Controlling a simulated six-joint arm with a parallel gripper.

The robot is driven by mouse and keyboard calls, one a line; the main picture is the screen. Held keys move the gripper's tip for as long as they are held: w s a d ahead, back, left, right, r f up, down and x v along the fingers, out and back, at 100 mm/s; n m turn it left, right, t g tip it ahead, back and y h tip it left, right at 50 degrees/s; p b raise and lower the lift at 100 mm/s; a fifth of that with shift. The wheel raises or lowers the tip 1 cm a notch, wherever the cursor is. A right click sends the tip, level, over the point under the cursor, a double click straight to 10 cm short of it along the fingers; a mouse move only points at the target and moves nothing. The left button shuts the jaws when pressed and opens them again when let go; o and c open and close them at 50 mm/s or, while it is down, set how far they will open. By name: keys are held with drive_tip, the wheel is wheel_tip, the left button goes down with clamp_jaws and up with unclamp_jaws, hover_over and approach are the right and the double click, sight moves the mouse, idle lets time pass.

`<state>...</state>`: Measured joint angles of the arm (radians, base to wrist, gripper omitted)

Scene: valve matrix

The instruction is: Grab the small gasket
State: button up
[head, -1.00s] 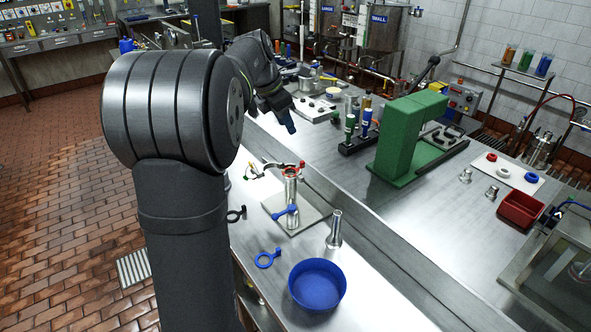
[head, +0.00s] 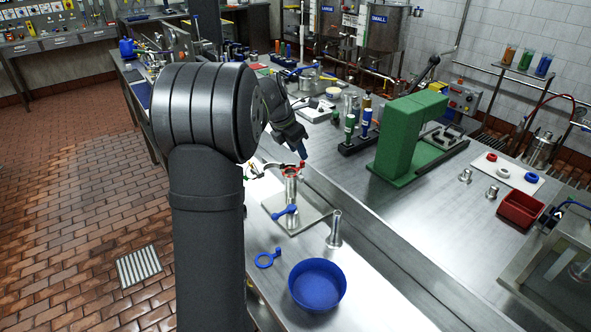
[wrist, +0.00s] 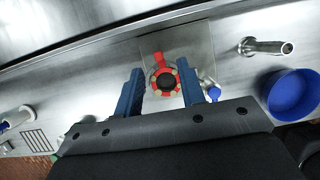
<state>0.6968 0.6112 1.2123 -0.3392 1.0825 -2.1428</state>
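Ring-shaped parts lie on a white tray in the head view: a red ring (head: 491,157), a white ring (head: 503,172) and a blue ring (head: 531,177). A red-and-beige ring with a dark centre (wrist: 163,83) tops the upright pipe stand (head: 291,188). I cannot tell which ring is the small gasket. My gripper (wrist: 159,67) is open and empty, its two blue fingers apart on either side of the ring on the stand in the wrist view. In the head view my gripper (head: 302,153) is above the stand, apart from it.
A blue bowl (head: 317,286), a blue ring-ended tool (head: 267,259) and a metal tube fitting (head: 335,229) stand near the bench front. A green press (head: 408,136) and a red bin (head: 520,209) are to the right. The bench between press and stand is mostly clear.

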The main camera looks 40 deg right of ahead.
sight(301, 162)
drive_tip(key=x, duration=0.5)
drive_tip(key=shift+w, duration=0.15)
clamp_jaws()
